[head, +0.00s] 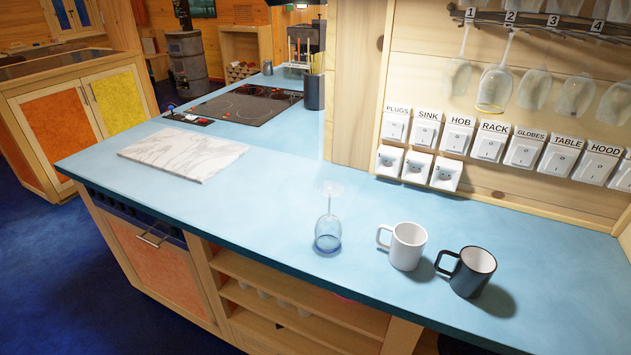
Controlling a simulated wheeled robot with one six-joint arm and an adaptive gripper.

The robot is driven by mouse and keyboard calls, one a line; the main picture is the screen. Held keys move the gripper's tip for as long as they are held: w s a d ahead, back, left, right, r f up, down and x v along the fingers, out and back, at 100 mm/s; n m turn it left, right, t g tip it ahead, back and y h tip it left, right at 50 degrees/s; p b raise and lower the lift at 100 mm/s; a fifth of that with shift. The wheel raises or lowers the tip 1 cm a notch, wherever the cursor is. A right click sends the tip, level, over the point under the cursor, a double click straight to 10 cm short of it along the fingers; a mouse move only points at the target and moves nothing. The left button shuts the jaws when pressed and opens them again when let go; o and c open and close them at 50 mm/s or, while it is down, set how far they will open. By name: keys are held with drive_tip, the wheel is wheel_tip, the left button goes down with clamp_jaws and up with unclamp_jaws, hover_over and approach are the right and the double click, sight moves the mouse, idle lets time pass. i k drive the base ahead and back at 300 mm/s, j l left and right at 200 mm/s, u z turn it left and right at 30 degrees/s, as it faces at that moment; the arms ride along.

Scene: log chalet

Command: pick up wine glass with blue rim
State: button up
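A clear wine glass (328,232) stands upside down on the blue counter (270,200), near its front edge. Its foot is at the top, and its rim, which looks blue, rests on the counter. My gripper is not in the head view.
A white mug (403,246) and a dark mug (467,271) stand to the right of the glass. A marble board (183,153) lies to the left. Several glasses hang from a rack (540,22) above labelled switches (459,134). Counter around the glass is clear.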

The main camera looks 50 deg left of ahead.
sight(329, 230)
drive_tip(key=u, duration=1.3)
